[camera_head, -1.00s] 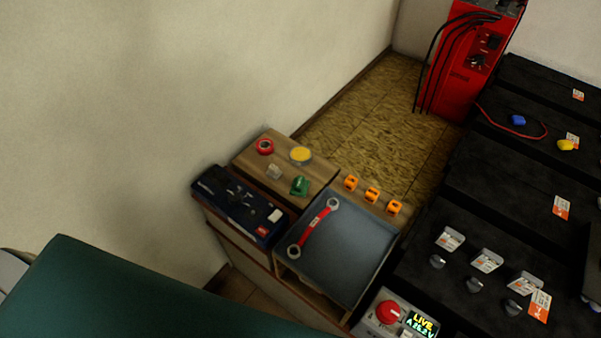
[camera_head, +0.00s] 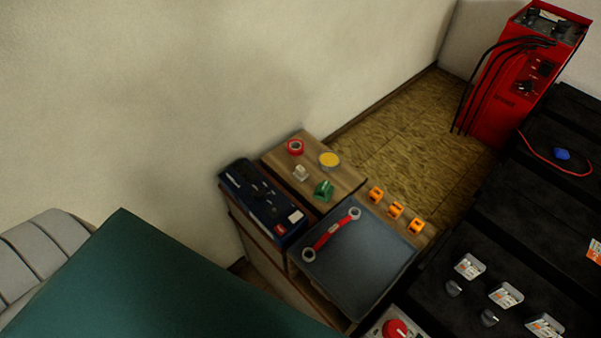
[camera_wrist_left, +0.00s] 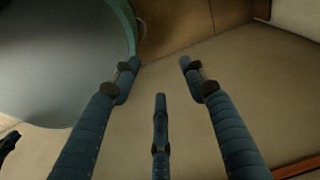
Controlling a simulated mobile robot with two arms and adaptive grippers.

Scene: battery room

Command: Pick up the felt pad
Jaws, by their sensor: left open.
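I cannot pick out a felt pad with certainty in either view. Small items stand on a wooden board (camera_head: 345,196): a red ring (camera_head: 295,147), a round yellow-topped item (camera_head: 329,160), a small pale block (camera_head: 301,172) and a green item (camera_head: 324,190). My left gripper (camera_wrist_left: 160,72) shows only in the left wrist view. Its blue ribbed fingers are spread apart and nothing is between them. It faces a plain pale surface and is away from the small items. My right gripper is not in view.
A grey-topped tray (camera_head: 365,265) holds a red-handled wrench (camera_head: 330,234). A dark blue box (camera_head: 262,205) stands left, several orange clips (camera_head: 396,209) right. Black battery blocks (camera_head: 530,210) and a red charger (camera_head: 515,85) flank the open floor (camera_head: 405,125). A dark green surface fills the lower left.

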